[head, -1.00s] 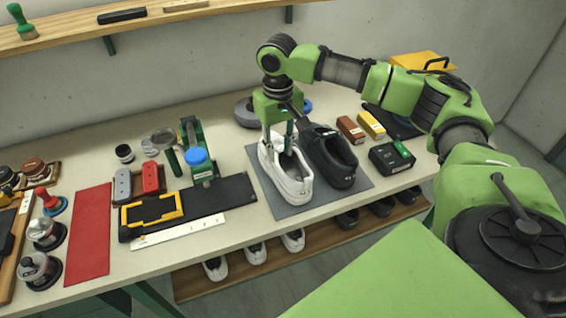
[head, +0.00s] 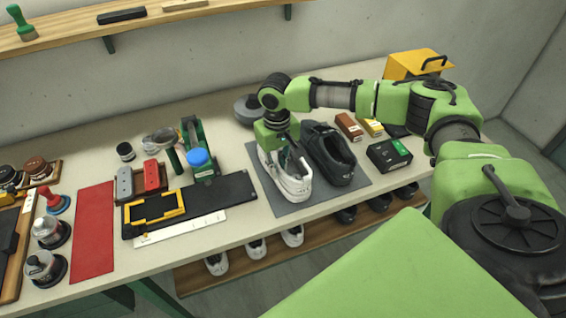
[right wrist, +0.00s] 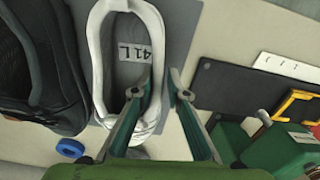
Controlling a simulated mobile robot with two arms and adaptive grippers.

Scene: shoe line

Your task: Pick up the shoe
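The white shoe (head: 294,187) stands on a grey mat (head: 282,208), left of a black shoe (head: 330,155). My right gripper (head: 289,163) is low over the white shoe's opening. In the right wrist view the white shoe (right wrist: 97,60) shows a "41 L" label inside. There the gripper (right wrist: 162,86) is open, one finger inside the shoe and the other outside, straddling its side wall. I cannot tell whether either finger touches the wall. The black shoe (right wrist: 50,85) is beside it. My left gripper is not in view.
A black board with a yellow frame (head: 153,208) and a green tool with a blue cap (head: 199,160) lie left of the mat. Small boxes (head: 390,155) stand right of it. More shoes sit on a lower shelf (head: 200,279).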

